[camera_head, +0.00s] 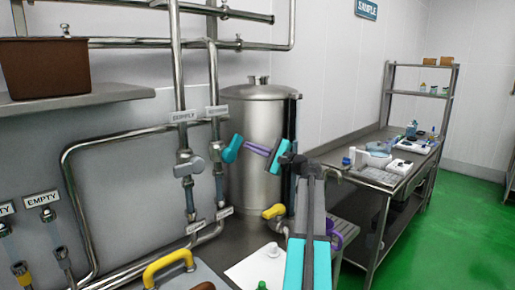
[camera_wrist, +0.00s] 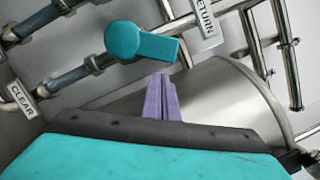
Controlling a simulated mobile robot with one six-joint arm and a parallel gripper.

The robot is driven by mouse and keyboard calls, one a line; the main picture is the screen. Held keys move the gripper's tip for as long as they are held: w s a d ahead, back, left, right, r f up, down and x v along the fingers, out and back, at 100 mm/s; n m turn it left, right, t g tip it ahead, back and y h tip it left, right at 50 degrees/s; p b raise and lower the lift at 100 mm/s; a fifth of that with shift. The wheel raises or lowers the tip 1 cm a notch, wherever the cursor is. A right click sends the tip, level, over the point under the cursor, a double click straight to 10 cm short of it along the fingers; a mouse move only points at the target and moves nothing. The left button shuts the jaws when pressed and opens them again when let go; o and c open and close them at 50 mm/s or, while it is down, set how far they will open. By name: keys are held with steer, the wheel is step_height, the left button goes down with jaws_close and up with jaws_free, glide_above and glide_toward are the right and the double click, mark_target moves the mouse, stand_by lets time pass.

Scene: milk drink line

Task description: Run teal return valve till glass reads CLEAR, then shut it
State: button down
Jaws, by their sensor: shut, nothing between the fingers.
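The teal return valve handle (camera_head: 232,149) sits on the right of two upright pipes, under the RETURN plate (camera_head: 217,110). In the wrist view the teal handle (camera_wrist: 140,42) is slanted off the pipe's line. The return pipe's sight glass (camera_head: 219,181) is below the valve; in the wrist view the glass (camera_wrist: 69,79) looks grey-blue. A plate reading CLEAR (camera_wrist: 21,98) is at that glass's far end. My gripper (camera_head: 248,146) is shut and empty, its purple fingers (camera_wrist: 162,98) pointing at the handle, close beside it. I cannot tell whether they touch.
A grey-handled valve (camera_head: 188,165) and another glass are on the left pipe. A steel tank (camera_head: 258,140) stands behind my gripper. A yellow-handled valve (camera_head: 273,211) is low by the tank. Two EMPTY plates (camera_head: 41,199) are at the left. A steel bench (camera_head: 383,178) with small items stands right.

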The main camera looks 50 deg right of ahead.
steer(key=shift+w+a+r, duration=0.1)
steer(key=shift+a+r, duration=0.35)
steer(key=shift+a, duration=0.3)
steer(key=shift+a+r+n+b, duration=0.15)
steer(key=shift+r+n+b, duration=0.1)
steer(key=shift+n+b, duration=0.2)
stand_by(0.6)
steer(key=shift+w+a+r+n+g+b, duration=0.1)
steer(key=shift+a+r+n+g+b, duration=0.25)
steer(key=shift+n+b, duration=0.55)
steer(key=shift+s+a+r+n+g+b, duration=0.1)
steer(key=shift+a+r+n+g+b, duration=0.1)
steer(key=shift+a+r+n+b, duration=0.65)
steer(key=shift+w+a+r+n+g+b, duration=0.2)
steer(key=shift+n+b, duration=0.4)
steer(key=shift+n, duration=0.6)
steer(key=shift+s+d, duration=0.1)
steer(key=shift+d, duration=0.1)
steer(key=b, duration=0.2)
glide_toward(238, 137)
steer(key=d, duration=0.1)
steer(key=s+d, duration=0.1)
steer(key=d, duration=0.1)
steer(key=s+d, duration=0.1)
steer(key=shift+s+d, duration=0.15)
steer(key=shift+d, duration=0.2)
